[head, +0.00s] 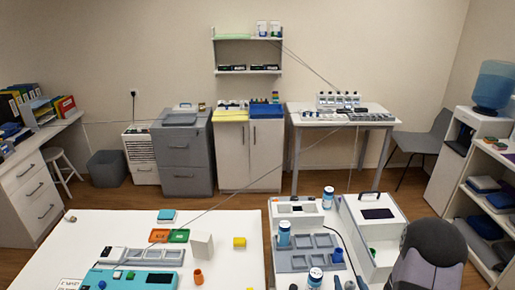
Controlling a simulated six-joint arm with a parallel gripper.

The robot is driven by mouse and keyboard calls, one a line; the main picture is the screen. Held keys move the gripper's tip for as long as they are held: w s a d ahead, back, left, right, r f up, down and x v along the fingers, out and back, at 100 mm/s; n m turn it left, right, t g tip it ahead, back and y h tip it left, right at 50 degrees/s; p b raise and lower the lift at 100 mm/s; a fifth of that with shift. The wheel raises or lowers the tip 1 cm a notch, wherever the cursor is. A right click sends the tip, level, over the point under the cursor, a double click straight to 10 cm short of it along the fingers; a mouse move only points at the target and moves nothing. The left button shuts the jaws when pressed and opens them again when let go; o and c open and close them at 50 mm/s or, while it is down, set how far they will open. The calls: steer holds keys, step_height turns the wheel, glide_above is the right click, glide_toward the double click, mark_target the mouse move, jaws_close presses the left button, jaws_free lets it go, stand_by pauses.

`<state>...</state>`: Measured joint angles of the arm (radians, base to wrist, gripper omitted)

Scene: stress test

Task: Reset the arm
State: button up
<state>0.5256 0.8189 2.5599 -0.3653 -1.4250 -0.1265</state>
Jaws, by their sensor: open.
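Right of a gap stands a workstation with a grey compartment tray (300,262), several blue-and-white jars and a white box (376,214). Cabinets (233,155) and a white side table (345,118) line the back wall.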

steer(key=shift+w+a+f+n+g+y, duration=0.2)
steer(key=shift+a+f+n+g+y, duration=0.15)
steer(key=shift+a+g, duration=0.45)
steer(key=shift+s+a+f+g, duration=0.25)
steer(key=shift+s+a+g, duration=0.15)
steer(key=shift+g, duration=0.5)
steer(key=s+a+r+g, duration=0.3)
steer(key=s+a+g, duration=0.2)
steer(key=s, duration=0.4)
steer(key=s+a+r+g+y, duration=0.1)
steer(key=s+a+r+g, duration=0.3)
steer(key=s, duration=0.5)
steer(key=shift+s+a+g, duration=0.25)
steer(key=shift+a+g, duration=0.35)
steer(key=shift+a, duration=0.4)
